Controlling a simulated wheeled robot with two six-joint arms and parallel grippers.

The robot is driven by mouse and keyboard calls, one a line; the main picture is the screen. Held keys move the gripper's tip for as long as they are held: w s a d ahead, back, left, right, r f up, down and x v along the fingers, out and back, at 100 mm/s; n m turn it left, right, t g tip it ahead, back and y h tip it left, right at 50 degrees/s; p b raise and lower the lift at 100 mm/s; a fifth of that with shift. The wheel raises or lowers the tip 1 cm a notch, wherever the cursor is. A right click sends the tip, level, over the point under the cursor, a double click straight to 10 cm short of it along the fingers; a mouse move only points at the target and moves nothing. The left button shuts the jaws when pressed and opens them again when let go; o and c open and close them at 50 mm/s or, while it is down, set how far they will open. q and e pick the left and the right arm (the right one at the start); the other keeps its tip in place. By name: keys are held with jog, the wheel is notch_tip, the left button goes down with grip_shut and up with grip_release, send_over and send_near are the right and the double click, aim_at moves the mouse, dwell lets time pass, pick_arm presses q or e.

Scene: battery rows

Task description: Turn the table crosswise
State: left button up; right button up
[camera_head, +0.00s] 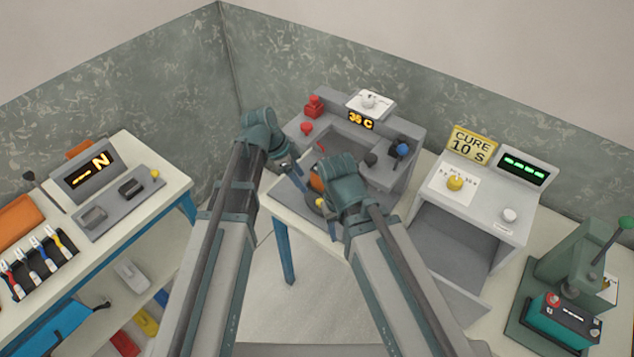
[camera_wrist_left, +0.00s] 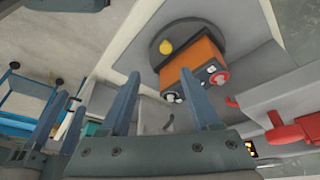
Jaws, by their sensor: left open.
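The round dark turntable (camera_wrist_left: 160,28) lies in front of the grey machine, with a yellow knob (camera_wrist_left: 166,46) near its edge. An orange battery (camera_wrist_left: 192,62) stands on it, with a red and a dark terminal. In the head view the battery (camera_head: 316,183) is mostly hidden by my arms. My left gripper (camera_wrist_left: 160,70) is open and empty, its fingers apart and short of the battery; in the head view it (camera_head: 297,172) is left of the turntable. My right wrist (camera_head: 342,178) is to the right, over the turntable's right side; its jaws are not clear.
The grey machine (camera_head: 405,130) with a "36 C" display and red fittings (camera_head: 314,106) stands behind. A grey station (camera_head: 480,200) with a "CURE 10 S" sign is to the right, and a green press (camera_head: 575,260) beyond it. A workbench (camera_head: 170,185) is at left.

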aim_at(318, 201)
pick_arm(q)
jog(key=shift+w+a, duration=0.1)
jog(key=shift+w, duration=0.5)
pick_arm(e)
jog(key=shift+w, duration=0.35)
pick_arm(q)
jog(key=b+x, duration=1.3)
jog(key=shift+w+f, duration=0.1)
jog(key=shift+f, duration=0.25)
pick_arm(e)
notch_tip(318, 201, down, 13)
jog(key=shift+r, duration=0.15)
pick_arm(q)
jog(key=shift+r, duration=0.1)
grip_shut()
